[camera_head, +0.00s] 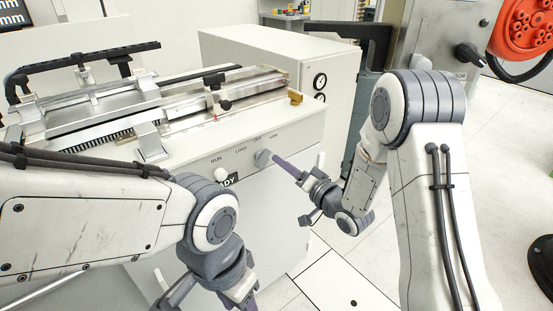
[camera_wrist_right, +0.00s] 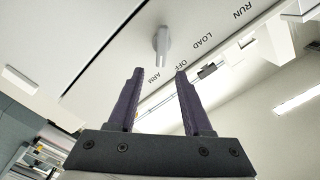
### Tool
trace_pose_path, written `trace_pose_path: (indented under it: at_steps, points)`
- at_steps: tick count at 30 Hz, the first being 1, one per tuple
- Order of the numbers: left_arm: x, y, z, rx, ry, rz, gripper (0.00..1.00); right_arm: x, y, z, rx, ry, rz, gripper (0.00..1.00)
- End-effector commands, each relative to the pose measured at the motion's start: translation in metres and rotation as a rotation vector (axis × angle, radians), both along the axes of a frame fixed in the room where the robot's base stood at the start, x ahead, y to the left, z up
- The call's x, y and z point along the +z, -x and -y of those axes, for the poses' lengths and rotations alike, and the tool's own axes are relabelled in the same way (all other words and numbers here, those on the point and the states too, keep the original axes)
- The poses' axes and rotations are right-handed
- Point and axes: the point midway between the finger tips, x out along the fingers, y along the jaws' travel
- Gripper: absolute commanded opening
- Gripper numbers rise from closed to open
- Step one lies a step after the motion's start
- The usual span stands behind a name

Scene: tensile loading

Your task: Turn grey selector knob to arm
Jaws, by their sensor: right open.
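The grey selector knob (camera_head: 263,158) is on the front face of the white test machine, under the labels RUN, LOAD, OFF and ARM. In the right wrist view the knob (camera_wrist_right: 161,42) is a pale stem with a handle, just beyond and between the two purple fingertips. My right gripper (camera_head: 277,158) points at the knob from the right; it is open and empty in the wrist view (camera_wrist_right: 159,72), apart from the knob as far as I can see. My left gripper (camera_head: 232,304) hangs low at the bottom edge; its fingertips are cut off.
A white round button (camera_head: 221,174) and a black READY label lie left of the knob. The machine top (camera_head: 300,117) carries metal rails and clamps. A white cabinet (camera_head: 285,62) stands behind. A red wheel-like part (camera_head: 525,30) is at the upper right.

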Motion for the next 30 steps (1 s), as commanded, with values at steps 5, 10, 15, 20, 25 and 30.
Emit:
trace_pose_path:
  at_steps: [5,10,15,20,25,30]
  points:
    - [-0.003,0.0,0.0,0.0,0.0,0.0,0.5,-0.001,0.025,0.02,-0.004,0.0,-0.002,0.5]
    - [-0.004,0.0,0.0,0.0,0.0,0.0,0.5,-0.001,0.037,0.028,-0.002,0.0,-0.001,0.5]
    - [-0.004,0.0,0.0,0.0,0.0,0.0,0.5,0.0,0.039,0.029,0.0,0.001,0.001,0.5]
    - [-0.004,0.0,0.0,0.0,0.0,0.0,0.5,0.0,0.039,0.029,0.0,0.001,0.001,0.5]
    - [-0.004,0.0,0.0,0.0,0.0,0.0,0.5,0.0,0.039,0.027,0.0,0.01,-0.002,0.5]
    - [-0.004,0.0,0.0,0.0,0.0,0.0,0.5,-0.006,0.037,0.012,-0.001,0.165,-0.04,0.5]
